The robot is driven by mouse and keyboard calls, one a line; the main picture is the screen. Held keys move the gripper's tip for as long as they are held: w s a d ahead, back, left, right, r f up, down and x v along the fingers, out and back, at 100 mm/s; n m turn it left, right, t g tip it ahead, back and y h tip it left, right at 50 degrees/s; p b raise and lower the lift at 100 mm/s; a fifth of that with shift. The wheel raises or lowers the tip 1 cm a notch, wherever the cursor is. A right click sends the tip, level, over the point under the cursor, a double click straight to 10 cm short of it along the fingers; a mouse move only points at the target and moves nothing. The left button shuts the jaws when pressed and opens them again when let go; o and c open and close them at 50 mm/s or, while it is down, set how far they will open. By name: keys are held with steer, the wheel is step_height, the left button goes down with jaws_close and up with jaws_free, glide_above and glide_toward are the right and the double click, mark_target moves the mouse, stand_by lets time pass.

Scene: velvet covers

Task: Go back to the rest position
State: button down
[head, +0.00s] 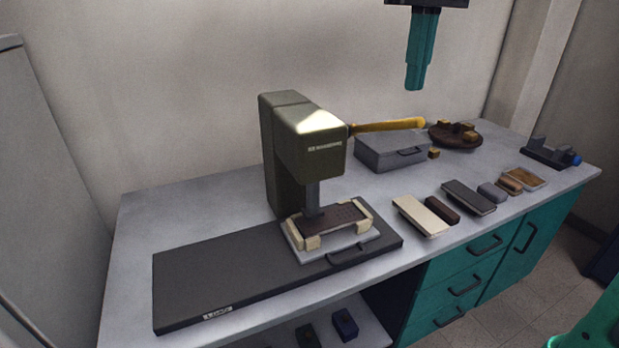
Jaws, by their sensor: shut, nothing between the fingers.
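My gripper (416,82) hangs at the top of the head view, right of centre. Its teal fingers point down and are together, with nothing between them. It is raised in front of the wall, apart from the bench and everything on it. The upper part of the arm is cut off by the frame's top edge.
A green press (283,150) with a yellow lever (390,125) stands on the bench (150,215). A dark board (235,270) lies in front. A grey case (375,153), a brown bowl (455,143) and several small blocks sit to the right. The air around my gripper is clear.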

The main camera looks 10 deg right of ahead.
steer(key=s+d+f+m, duration=0.3)
steer(key=s+d+f, duration=0.2)
steer(key=f, duration=0.5)
steer(key=s+d+f+m, duration=0.3)
steer(key=s+d+f, duration=0.3)
steer(key=s+f, duration=0.4)
steer(key=s+d+f+m, duration=0.4)
steer(key=s+d+f, duration=0.2)
steer(key=s+f, duration=0.2)
step_height(320, 180, down, 2)
steer(key=shift+s+f, duration=0.1)
steer(key=shift+s, duration=0.1)
steer(key=shift+w, duration=0.15)
steer(key=shift+w+f, duration=0.2)
steer(key=shift+w, duration=0.25)
